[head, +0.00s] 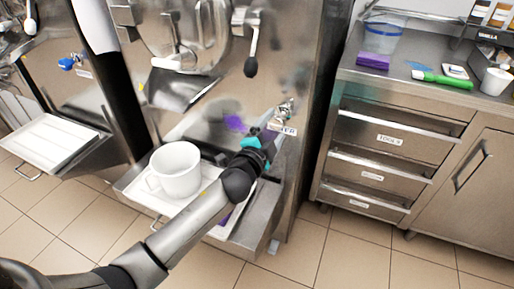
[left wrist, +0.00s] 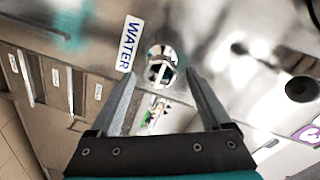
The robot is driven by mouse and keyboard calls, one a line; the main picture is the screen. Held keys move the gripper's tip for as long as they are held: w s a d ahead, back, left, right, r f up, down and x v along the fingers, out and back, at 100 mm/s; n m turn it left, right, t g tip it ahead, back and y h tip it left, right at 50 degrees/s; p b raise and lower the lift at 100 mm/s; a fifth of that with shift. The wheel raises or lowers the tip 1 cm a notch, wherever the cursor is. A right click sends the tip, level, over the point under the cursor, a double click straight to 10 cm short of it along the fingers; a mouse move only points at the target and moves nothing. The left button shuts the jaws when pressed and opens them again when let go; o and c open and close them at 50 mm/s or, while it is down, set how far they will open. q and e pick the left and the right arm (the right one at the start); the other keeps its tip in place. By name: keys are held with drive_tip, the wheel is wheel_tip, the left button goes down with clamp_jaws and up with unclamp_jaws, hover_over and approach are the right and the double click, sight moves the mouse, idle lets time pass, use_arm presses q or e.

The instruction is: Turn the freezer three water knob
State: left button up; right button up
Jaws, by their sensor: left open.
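The water knob (head: 285,108) is a small metal fitting on the lower right front of the steel freezer, by a label ending in "ER" (head: 285,130). In the left wrist view the knob (left wrist: 161,66) lies between the finger ends, beside the label "WATER" (left wrist: 129,43). My left gripper (head: 268,138) is just below the knob in the head view. In the left wrist view my left gripper (left wrist: 163,76) is open, with one finger on each side of the knob and a gap to both. Contact cannot be seen. My right gripper is not in view.
A white bucket (head: 175,170) stands on the freezer's front tray (head: 135,187), beside my left forearm. A second freezer with a blue knob (head: 67,64) is at left. A steel counter with drawers (head: 390,140) stands at right. The tiled floor between is clear.

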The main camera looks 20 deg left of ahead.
use_arm(q)
drive_tip(key=s+p, duration=0.1)
drive_tip(key=s, duration=1)
drive_tip(key=shift+s+a+r+p, duration=0.25)
drive_tip(key=shift+a+p, duration=0.05)
drive_tip(key=shift+p, duration=0.05)
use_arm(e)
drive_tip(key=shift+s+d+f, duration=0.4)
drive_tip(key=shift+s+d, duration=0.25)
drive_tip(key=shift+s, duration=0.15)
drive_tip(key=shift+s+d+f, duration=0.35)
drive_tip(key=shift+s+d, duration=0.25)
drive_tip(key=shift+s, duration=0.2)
use_arm(q)
drive_tip(key=shift+a+f, duration=0.1)
